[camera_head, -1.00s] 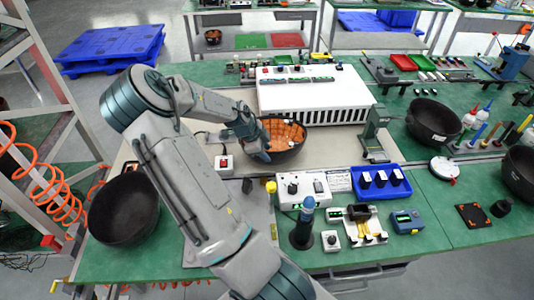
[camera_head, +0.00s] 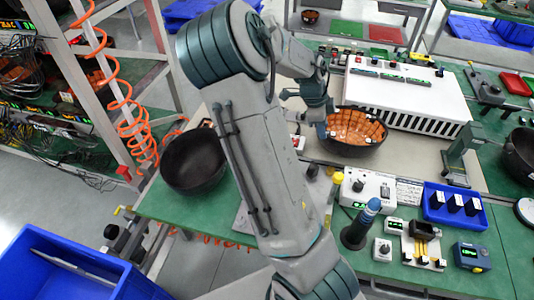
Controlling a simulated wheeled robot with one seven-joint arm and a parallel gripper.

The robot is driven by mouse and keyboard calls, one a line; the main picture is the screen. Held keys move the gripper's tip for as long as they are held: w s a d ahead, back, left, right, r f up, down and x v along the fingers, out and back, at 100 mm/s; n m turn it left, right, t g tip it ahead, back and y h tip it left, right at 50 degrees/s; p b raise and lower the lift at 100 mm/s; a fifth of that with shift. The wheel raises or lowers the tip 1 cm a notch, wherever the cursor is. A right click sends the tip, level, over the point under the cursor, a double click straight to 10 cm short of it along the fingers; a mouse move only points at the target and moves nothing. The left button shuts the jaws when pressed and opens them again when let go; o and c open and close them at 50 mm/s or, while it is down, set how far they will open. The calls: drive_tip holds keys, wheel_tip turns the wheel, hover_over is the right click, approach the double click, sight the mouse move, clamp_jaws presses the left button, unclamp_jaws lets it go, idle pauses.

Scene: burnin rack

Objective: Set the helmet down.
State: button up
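The helmet (camera_head: 350,146) is a black bowl shape lying open side up, with orange padding inside. It is at the middle of the bench, in front of the white slotted unit. My gripper (camera_head: 323,131) is at its left rim and appears shut on that rim; the fingertips are small and partly hidden. My arm crosses the middle of the view. I cannot tell whether the helmet's underside touches the surface.
Another black helmet (camera_head: 193,162) sits at the bench's left end, and one more (camera_head: 520,154) at the right edge. The white slotted unit (camera_head: 410,85) stands behind. A blue tray (camera_head: 453,206) and small instruments are in front. A blue bin (camera_head: 75,270) is at lower left.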

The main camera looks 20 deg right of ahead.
drive_tip(key=s+a+r+n+t+y, duration=0.1)
drive_tip(key=s+a+r+n+y, duration=0.15)
drive_tip(key=a+n, duration=0.45)
drive_tip(key=s+a+r+n+t+y, duration=0.15)
drive_tip(key=a+r+n, duration=0.3)
drive_tip(key=a, duration=0.55)
drive_tip(key=s+a+r+n+t, duration=0.2)
drive_tip(key=s+a+r+n, duration=0.5)
drive_tip(key=s+a+n, duration=0.3)
drive_tip(key=s+n, duration=0.1)
drive_tip(key=n, duration=0.3)
drive_tip(key=shift+s+a+t, duration=0.15)
drive_tip(key=shift+a+t, duration=0.15)
drive_tip(key=shift+t, duration=0.05)
